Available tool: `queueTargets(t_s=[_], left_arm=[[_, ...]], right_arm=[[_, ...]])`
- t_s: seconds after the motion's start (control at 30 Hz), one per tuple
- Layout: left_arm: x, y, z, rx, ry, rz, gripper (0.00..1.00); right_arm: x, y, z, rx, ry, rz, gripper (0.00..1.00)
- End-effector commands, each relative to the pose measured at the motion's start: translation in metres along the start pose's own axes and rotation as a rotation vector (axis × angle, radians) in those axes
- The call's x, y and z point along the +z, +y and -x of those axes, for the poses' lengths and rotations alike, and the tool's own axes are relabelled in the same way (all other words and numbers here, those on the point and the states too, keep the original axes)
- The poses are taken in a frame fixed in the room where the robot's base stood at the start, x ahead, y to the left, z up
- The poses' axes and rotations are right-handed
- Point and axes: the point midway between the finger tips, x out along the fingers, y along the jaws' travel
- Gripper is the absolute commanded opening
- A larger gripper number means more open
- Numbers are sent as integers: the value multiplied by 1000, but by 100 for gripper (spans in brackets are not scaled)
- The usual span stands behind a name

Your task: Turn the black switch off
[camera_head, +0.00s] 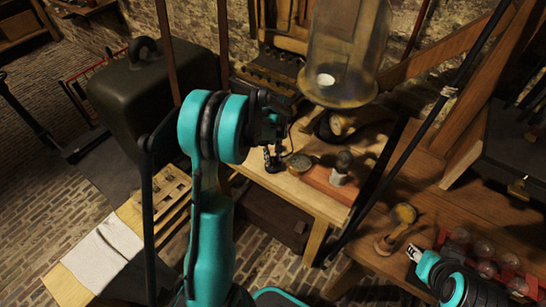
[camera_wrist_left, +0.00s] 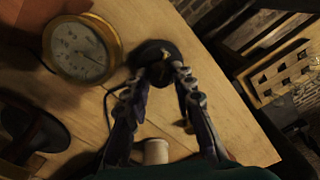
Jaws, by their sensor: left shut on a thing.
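The black switch (camera_wrist_left: 150,52) has a round dark base and sits on the wooden table near its edge in the left wrist view. My left gripper (camera_wrist_left: 162,74) reaches down to it, with its two fingers closed in on the small upright part at its middle. In the head view my left gripper (camera_head: 272,160) is low over the table's left part, and I cannot make out the switch apart from the dark fingers there. My right gripper (camera_head: 416,253) is at the lower right, away from the switch; its jaws are too unclear to read.
A round brass gauge (camera_wrist_left: 82,48) stands close beside the switch; it also shows in the head view (camera_head: 299,165). A pale spool-like thing (camera_wrist_left: 156,151) is near the fingers. A glass bell jar (camera_head: 345,50) is behind.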

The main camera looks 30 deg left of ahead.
Motion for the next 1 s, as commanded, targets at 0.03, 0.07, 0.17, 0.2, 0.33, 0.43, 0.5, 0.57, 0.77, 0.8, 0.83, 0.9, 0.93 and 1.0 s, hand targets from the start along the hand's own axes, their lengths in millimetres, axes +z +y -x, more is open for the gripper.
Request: queueTargets(t_s=[0.03, 0.07, 0.17, 0.2, 0.33, 0.43, 0.5, 0.57, 0.77, 0.8, 0.83, 0.9, 0.93, 1.0], left_arm=[[0, 0, 0, 0, 0, 38, 0], [0, 0, 0, 0, 0, 61, 0], [0, 0, 0, 0, 0, 133, 0], [0, 0, 0, 0, 0, 159, 0], [0, 0, 0, 0, 0, 230, 0], [0, 0, 0, 0, 0, 269, 0], [0, 0, 0, 0, 0, 290, 0], [0, 0, 0, 0, 0, 303, 0], [0, 0, 0, 0, 0, 325, 0], [0, 0, 0, 0, 0, 327, 0], [0, 0, 0, 0, 0, 327, 0], [0, 0, 0, 0, 0, 327, 0], [0, 0, 0, 0, 0, 327, 0], [0, 0, 0, 0, 0, 327, 0]], right_arm=[[0, 0, -1, 0, 0, 0, 40], [1, 0, -1, 0, 0, 0, 40], [1, 0, -2, 0, 0, 0, 40], [1, 0, -2, 0, 0, 0, 40], [2, 0, -2, 0, 0, 0, 40], [2, 0, -2, 0, 0, 0, 40], [2, 0, -3, 0, 0, 0, 40], [2, 0, -3, 0, 0, 0, 40], [2, 0, -3, 0, 0, 0, 40], [2, 0, -3, 0, 0, 0, 40], [2, 0, -3, 0, 0, 0, 40], [2, 0, -3, 0, 0, 0, 40], [2, 0, -3, 0, 0, 0, 40], [2, 0, -3, 0, 0, 0, 40]])
